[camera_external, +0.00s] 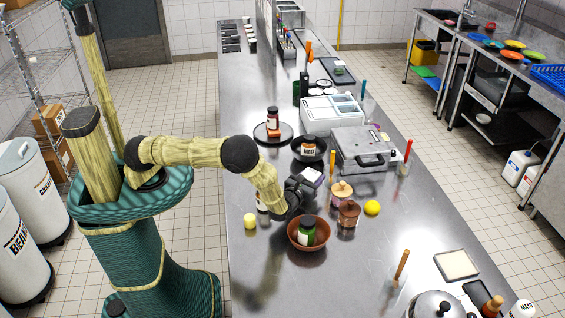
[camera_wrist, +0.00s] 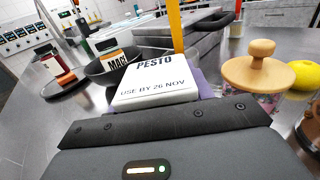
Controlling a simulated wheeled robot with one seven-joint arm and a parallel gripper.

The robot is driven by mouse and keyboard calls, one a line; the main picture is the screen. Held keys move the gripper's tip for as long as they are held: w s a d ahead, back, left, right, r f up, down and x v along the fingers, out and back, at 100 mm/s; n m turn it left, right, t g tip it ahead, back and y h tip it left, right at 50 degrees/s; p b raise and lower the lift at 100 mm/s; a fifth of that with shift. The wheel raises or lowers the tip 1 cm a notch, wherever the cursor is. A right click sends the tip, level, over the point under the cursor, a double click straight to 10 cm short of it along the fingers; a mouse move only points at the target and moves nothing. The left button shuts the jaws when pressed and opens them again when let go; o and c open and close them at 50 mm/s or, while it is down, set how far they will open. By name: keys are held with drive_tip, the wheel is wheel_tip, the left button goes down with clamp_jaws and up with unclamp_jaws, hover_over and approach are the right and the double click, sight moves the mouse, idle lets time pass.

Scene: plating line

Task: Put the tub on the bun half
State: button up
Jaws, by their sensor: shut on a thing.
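A white-topped tub (camera_wrist: 155,82) marked PESTO, with a use-by date, sits just beyond my gripper (camera_wrist: 165,128) in the wrist view. In the external view my gripper (camera_external: 297,188) is shut on this tub (camera_external: 312,176), held over the counter. The fingertips are mostly hidden. A purple patch shows beside the tub; I cannot tell whether it belongs to it. I cannot clearly make out a bun half. An orange-brown piece (camera_external: 273,133) lies under a dark jar (camera_external: 272,117) on a round dark plate (camera_external: 260,137).
A black pan (camera_external: 298,155) holds a container marked MAC. A grill press (camera_external: 365,150) stands behind. A brown bowl (camera_external: 294,242) with a green jar, a wooden-knobbed jar (camera_external: 341,194), a brown jar (camera_external: 349,214) and a yellow ball (camera_external: 372,208) stand close by.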

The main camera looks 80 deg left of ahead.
drive_tip(key=shift+f, duration=0.35)
drive_tip(key=o, duration=1.1)
drive_tip(key=shift+r+p, duration=0.3)
drive_tip(key=shift+r, duration=0.35)
drive_tip(key=b+v, duration=0.3)
drive_tip(key=v, duration=0.9)
drive_tip(key=shift+b, duration=0.4)
